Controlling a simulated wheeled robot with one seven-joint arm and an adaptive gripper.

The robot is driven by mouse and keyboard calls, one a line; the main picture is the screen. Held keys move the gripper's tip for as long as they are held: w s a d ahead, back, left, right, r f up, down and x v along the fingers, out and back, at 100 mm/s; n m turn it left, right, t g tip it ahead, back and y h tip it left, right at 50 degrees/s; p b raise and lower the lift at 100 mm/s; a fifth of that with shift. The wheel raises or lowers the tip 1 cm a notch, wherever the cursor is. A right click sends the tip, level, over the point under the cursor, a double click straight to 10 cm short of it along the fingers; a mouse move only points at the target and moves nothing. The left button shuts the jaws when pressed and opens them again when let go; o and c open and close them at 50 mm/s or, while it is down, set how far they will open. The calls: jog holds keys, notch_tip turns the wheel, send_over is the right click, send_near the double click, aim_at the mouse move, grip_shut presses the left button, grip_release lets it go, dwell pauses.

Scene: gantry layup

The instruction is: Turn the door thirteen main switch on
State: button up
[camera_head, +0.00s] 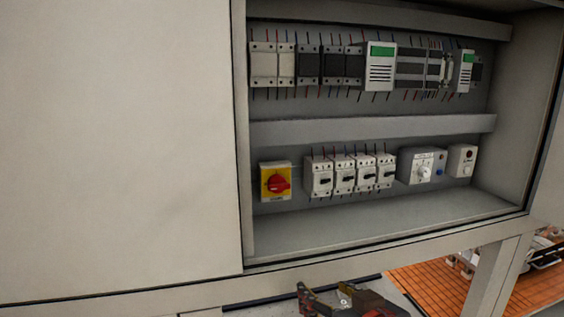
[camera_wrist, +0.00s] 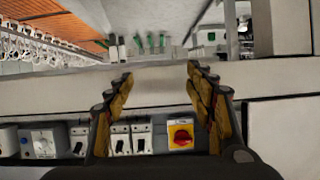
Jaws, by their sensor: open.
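The main switch (camera_head: 277,183) is a red rotary handle on a yellow plate, mounted low at the left of the open cabinet. The handle looks roughly sideways, but its exact setting is too small to read. It also shows in the wrist view (camera_wrist: 181,134), close to the right finger. My gripper (camera_wrist: 158,78) is open and empty, its fingers apart in front of the cabinet. In the head view part of it shows at the bottom edge, below the cabinet and apart from the switch. No door thirteen label is readable.
Several white breakers (camera_head: 345,174) sit right of the switch, then a grey box with a dial (camera_head: 422,166). A grey rail (camera_head: 375,128) crosses above them. The cabinet's lower lip (camera_head: 390,243) juts in front. A plain panel (camera_head: 120,150) covers the left side.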

jog(key=shift+t, duration=0.3)
jog(key=r, duration=0.1)
jog(key=a+r+p, duration=0.1)
jog(key=r, duration=0.1)
jog(key=w+r+p, duration=0.1)
jog(key=r, duration=0.1)
jog(key=shift+a+r, duration=0.2)
jog(key=t+y, duration=0.1)
jog(key=t, duration=0.3)
send_near(280, 188)
jog(key=x, duration=0.8)
jog(key=shift+w+a+f, duration=0.1)
jog(key=shift+w, duration=0.1)
jog(key=shift+c, duration=0.3)
jog(key=c, duration=1.1)
